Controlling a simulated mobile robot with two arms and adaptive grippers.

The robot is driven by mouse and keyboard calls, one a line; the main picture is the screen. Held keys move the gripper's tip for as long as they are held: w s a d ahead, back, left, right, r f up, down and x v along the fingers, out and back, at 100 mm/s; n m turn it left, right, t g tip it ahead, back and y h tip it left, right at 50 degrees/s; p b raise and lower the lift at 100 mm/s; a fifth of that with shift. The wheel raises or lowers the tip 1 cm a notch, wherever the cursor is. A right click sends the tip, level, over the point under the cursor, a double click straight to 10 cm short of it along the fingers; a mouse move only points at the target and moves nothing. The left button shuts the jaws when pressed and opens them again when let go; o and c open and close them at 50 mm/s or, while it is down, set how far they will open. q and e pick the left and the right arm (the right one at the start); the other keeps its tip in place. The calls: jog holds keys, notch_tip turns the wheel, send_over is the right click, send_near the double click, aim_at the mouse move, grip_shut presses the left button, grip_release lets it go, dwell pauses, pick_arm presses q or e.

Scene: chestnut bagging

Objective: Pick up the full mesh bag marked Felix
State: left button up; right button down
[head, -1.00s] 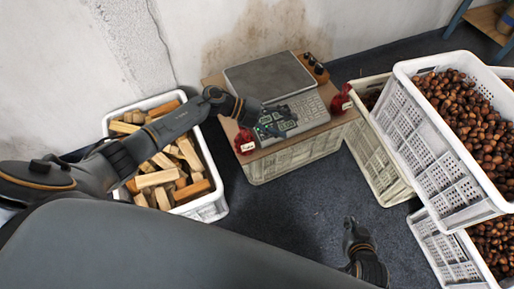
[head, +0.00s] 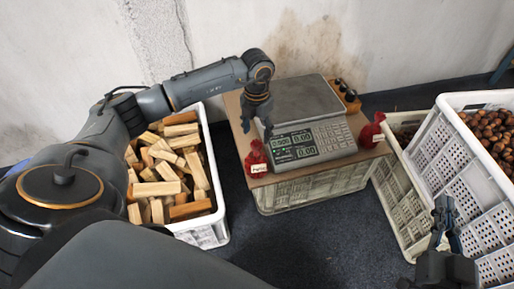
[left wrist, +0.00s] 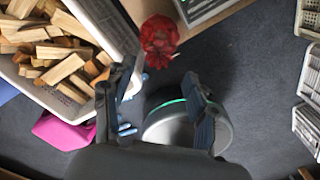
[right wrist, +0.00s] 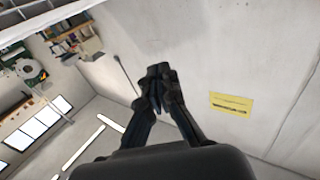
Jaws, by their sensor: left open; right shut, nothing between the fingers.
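Two red mesh bags stand on a board. The left bag (head: 257,160) is at its front left corner and the right bag (head: 372,130) at its right edge. Both carry small white labels; I cannot surely read which says Felix. My left gripper (head: 268,130) points down just above and behind the left bag, open and empty. In the left wrist view, that red bag (left wrist: 160,38) lies ahead of the spread fingers (left wrist: 155,105), apart from them. My right gripper (head: 443,212) is shut and empty at the lower right, pointing up; its fingers also show in the right wrist view (right wrist: 158,80).
A scale (head: 310,143) with a lit display stands on the board (head: 232,105) between the bags, over a crate (head: 300,195). A crate of wood blocks (head: 208,225) is left. Crates of chestnuts (head: 470,170) stand right. Dark floor (head: 290,240) is free in front.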

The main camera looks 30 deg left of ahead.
aim_at(256, 144)
pick_arm(q)
notch_tip(256, 144, down, 4)
jog(key=shift+b, duration=0.45)
notch_tip(256, 144, down, 4)
jog(key=shift+w+a+f+b, duration=0.1)
jog(key=shift+a+b, duration=0.05)
jog(key=shift+b, duration=0.8)
jog(key=shift+f, duration=0.15)
grip_shut()
pick_arm(e)
jog(key=s+r+t+y, duration=0.1)
jog(key=s+r+t, duration=0.1)
jog(key=r+t, duration=0.2)
jog(key=s+r+t+y, duration=0.2)
jog(key=s+r+t, duration=0.1)
jog(key=r, duration=0.4)
jog(key=shift+s+r+t, duration=0.3)
jog(key=shift+r+t, duration=0.1)
jog(key=shift+t, duration=0.2)
jog(key=shift+a, duration=0.1)
